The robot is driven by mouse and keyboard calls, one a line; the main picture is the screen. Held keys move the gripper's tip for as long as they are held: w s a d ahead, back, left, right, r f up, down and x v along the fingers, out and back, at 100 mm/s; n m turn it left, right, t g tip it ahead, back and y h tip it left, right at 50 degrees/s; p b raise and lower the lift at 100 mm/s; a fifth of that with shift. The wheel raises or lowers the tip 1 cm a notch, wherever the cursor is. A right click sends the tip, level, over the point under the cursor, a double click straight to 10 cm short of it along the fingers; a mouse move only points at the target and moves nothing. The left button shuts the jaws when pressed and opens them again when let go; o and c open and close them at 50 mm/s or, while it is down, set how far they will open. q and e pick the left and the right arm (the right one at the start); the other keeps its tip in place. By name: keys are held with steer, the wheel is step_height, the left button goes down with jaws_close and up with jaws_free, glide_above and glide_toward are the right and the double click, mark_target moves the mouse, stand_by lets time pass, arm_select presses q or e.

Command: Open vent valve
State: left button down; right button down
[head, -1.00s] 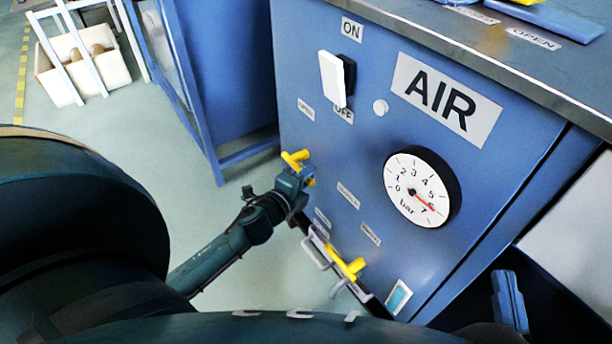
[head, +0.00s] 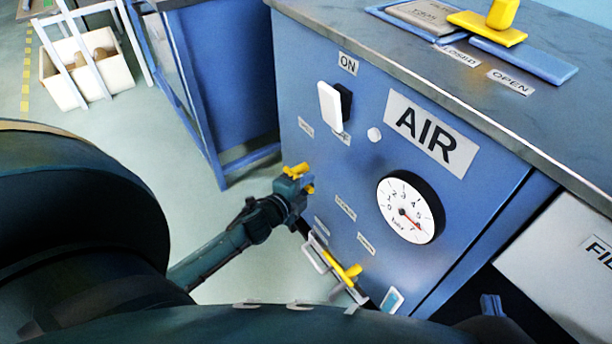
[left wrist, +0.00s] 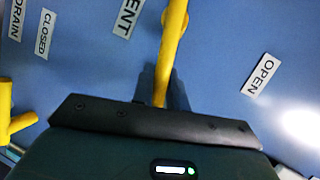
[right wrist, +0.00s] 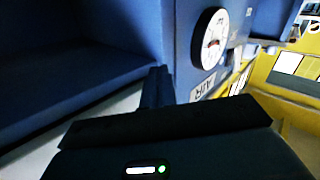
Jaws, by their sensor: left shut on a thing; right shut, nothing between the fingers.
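The vent valve's yellow handle (left wrist: 176,30) stands out from the blue panel in the left wrist view, between a label ending in "ENT" (left wrist: 130,16) and an "OPEN" label (left wrist: 261,77). My left gripper (left wrist: 163,92) is shut on its lower part. In the head view the handle (head: 297,170) shows yellow above and beside my left gripper (head: 296,185), at the panel's left edge. My right gripper (right wrist: 157,86) is shut and empty, apart from the panel. Only its tip (head: 491,304) shows at the bottom right of the head view.
A second yellow handle (head: 345,270) sits lower on the panel; it also shows in the left wrist view (left wrist: 8,122). A pressure gauge (head: 410,209), a white switch lever (head: 329,107) and an "AIR" sign (head: 430,134) are further right. The grey worktop (head: 400,62) overhangs the panel.

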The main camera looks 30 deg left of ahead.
arm_select(q)
steer(key=r+n+p, duration=0.1)
steer(key=p, duration=0.1)
steer(key=shift+a+r+g+p, duration=0.15)
steer(key=shift+r+g+p, duration=0.15)
steer(key=shift+r+p, duration=0.05)
steer(key=shift+r+n+h+p, duration=0.1)
steer(key=shift+n+h+p, duration=0.2)
steer(key=shift+p, duration=0.3)
steer(key=shift+w+a+r+n+g+h+p, duration=0.15)
steer(key=shift+a+n+g+h+p, duration=0.35)
steer(key=shift+p, duration=0.85)
arm_select(e)
steer(key=shift+s+d+r+m+g+h, duration=0.35)
steer(key=shift+r+m+g, duration=0.1)
steer(key=shift+r, duration=0.2)
steer(key=shift+s+d+r+m+g+h, duration=0.3)
steer(key=shift+r+m+g, duration=0.15)
steer(key=shift+r, duration=0.25)
steer(key=shift+s+d+r+m+g+h, duration=0.25)
steer(key=shift+r+m+g+h, duration=0.2)
steer(key=shift+r, duration=0.2)
arm_select(q)
steer(key=shift+d, duration=0.2)
steer(key=c, duration=1.4)
jaws_free()
